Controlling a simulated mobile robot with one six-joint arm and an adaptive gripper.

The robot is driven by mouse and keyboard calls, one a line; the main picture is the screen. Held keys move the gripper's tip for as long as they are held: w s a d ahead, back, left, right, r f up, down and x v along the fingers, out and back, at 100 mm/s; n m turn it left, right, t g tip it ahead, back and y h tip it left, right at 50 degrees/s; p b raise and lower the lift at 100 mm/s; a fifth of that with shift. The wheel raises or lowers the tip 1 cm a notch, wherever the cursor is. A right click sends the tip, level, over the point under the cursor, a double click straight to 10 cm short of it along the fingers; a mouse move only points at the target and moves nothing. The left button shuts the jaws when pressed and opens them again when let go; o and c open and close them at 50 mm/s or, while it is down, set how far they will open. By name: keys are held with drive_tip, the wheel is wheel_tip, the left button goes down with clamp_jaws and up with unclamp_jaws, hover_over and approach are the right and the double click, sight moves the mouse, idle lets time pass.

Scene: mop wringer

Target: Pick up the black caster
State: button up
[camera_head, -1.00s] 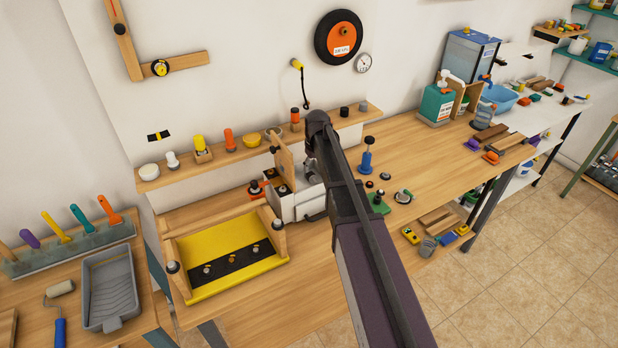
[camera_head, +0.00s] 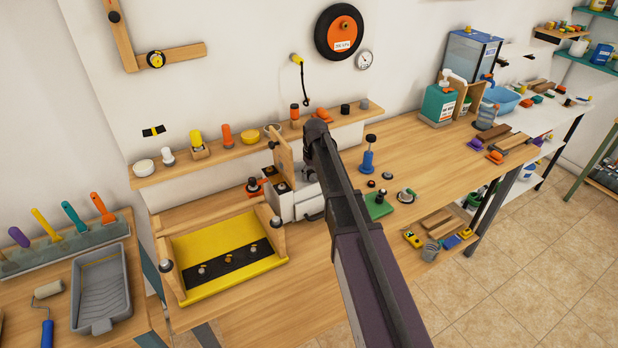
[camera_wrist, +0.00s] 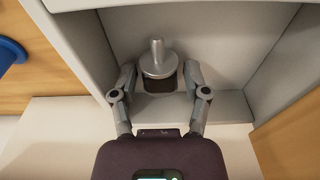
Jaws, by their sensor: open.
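In the wrist view, the black caster (camera_wrist: 158,86) stands in a grey recess with its shiny metal plate and stem pointing up. Its dark lower part shows only partly under the plate. My gripper (camera_wrist: 160,74) is open, with one finger on the left and one on the right of the caster. Narrow gaps seem to show between fingers and caster; I cannot tell contact for sure. In the head view, my arm hides the gripper and this caster, in front of the light grey box (camera_head: 308,207) on the bench.
Grey walls (camera_wrist: 212,45) enclose the recess around the fingers. A wooden board (camera_head: 283,152) stands by the box.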

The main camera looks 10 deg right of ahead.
sight(311, 171)
idle(0.4)
clamp_jaws()
drive_tip(key=shift+r, duration=0.2)
wheel_tip(311, 171, up, 10)
drive_tip(key=p, duration=1)
drive_tip(key=shift+f, duration=0.2)
idle(0.6)
wheel_tip(311, 171, down, 7)
drive_tip(key=b, duration=0.6)
drive_tip(key=shift+r+b, duration=0.2)
drive_tip(key=shift+b, duration=0.1)
